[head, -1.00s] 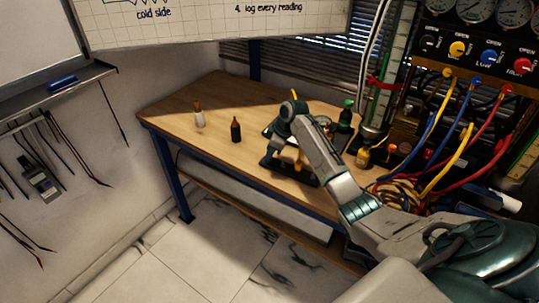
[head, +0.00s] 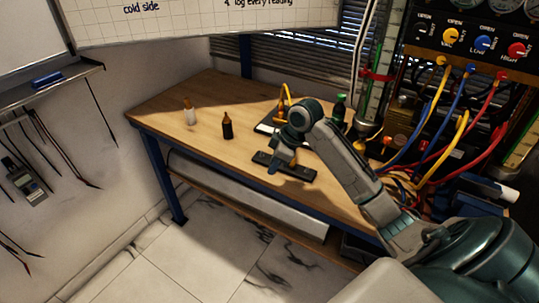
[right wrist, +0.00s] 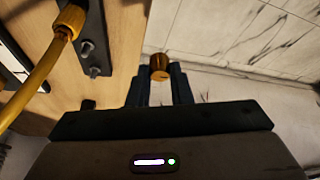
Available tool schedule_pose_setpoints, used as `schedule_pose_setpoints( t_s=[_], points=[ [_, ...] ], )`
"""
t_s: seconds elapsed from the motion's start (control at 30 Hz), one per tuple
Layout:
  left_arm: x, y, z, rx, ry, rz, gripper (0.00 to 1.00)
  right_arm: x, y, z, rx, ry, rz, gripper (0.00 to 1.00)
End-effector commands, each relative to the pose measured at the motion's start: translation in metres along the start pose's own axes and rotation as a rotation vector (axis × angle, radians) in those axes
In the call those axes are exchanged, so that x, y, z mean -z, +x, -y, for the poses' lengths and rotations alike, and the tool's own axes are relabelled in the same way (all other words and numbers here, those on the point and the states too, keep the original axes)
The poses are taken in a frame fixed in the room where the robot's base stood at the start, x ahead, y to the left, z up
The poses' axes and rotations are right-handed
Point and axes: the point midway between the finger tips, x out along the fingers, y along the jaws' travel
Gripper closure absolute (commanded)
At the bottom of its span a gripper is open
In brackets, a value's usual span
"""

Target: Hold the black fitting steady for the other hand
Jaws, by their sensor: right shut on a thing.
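My right gripper (right wrist: 160,80) is shut on a small brass-brown round piece (right wrist: 159,66) at its fingertips in the right wrist view. I see no clear black on this piece, and the fingers hide part of it. In the head view my right gripper (head: 273,166) points down by a black bar (head: 298,173) on the wooden bench. The bar also shows in the right wrist view (right wrist: 97,40), with bolts and a brass-ended yellow hose (right wrist: 38,78) beside it. My left gripper is not in view.
A green-topped bottle (head: 340,108) stands behind my arm. Coloured hoses (head: 432,125) hang from the gauge panel (head: 480,38) at right. The bench's left part is mostly clear.

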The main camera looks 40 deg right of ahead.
Motion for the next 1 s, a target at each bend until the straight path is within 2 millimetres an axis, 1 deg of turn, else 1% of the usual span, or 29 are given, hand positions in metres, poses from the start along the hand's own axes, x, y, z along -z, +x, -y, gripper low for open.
schedule_pose_setpoints(
  t_s=[0.03,0.1,0.2,0.33,0.57,0.67,0.77,0.87,0.9,0.97,1.0],
  points=[
    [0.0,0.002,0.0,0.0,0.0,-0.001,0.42,-0.004,-0.001,0.006,-0.003,-0.002,0.002,1.0],
    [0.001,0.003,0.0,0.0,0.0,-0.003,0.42,-0.007,-0.003,0.012,-0.001,-0.001,0.001,1.0],
    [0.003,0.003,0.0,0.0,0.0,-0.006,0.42,-0.009,-0.006,0.018,-0.001,0.0,0.001,1.0],
    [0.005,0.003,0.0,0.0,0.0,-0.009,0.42,-0.01,-0.007,0.021,-0.001,0.0,0.0,1.0],
    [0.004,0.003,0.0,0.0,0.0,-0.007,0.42,-0.01,-0.007,0.021,0.0,0.0,0.0,1.0],
    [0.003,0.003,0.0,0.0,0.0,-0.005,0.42,-0.01,-0.004,0.024,-0.001,0.004,-0.001,1.0],
    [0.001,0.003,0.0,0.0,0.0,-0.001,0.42,-0.01,0.01,0.034,-0.005,0.022,-0.003,1.0],
    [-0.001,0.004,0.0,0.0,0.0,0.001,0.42,-0.009,0.035,0.053,-0.02,0.063,-0.009,1.0],
    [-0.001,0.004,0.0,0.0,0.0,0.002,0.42,-0.009,0.046,0.064,-0.028,0.086,-0.013,1.0],
    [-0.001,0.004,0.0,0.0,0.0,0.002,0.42,-0.009,0.064,0.081,-0.046,0.128,-0.018,1.0],
    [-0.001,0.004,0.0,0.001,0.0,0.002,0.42,-0.009,0.075,0.093,-0.058,0.16,-0.021,1.0]
  ],
)
